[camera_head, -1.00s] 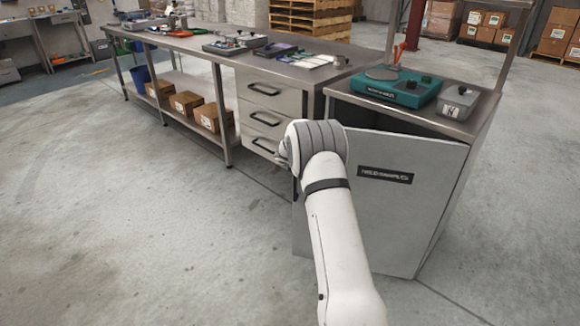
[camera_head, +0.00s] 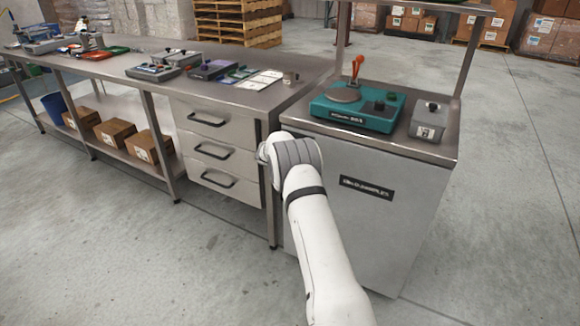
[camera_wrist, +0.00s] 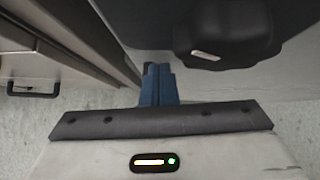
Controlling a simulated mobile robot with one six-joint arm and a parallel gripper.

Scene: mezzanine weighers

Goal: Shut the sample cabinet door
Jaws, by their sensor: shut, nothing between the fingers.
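The sample cabinet (camera_head: 385,150) stands at the right end of the bench. Its grey door (camera_head: 375,230) with a black label looks flush or nearly flush with the cabinet front in the head view. My gripper (camera_wrist: 158,75) shows blue fingers pressed together and empty, left of and below the handle. Whether the fingertips touch the door I cannot tell. In the head view my arm hides the gripper and the door's left edge.
A bench with drawers (camera_head: 215,150) stands to the left; a drawer handle shows in the wrist view (camera_wrist: 35,90). A teal device (camera_head: 360,108) and a small grey box (camera_head: 430,120) sit on the cabinet top. The floor in front is clear.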

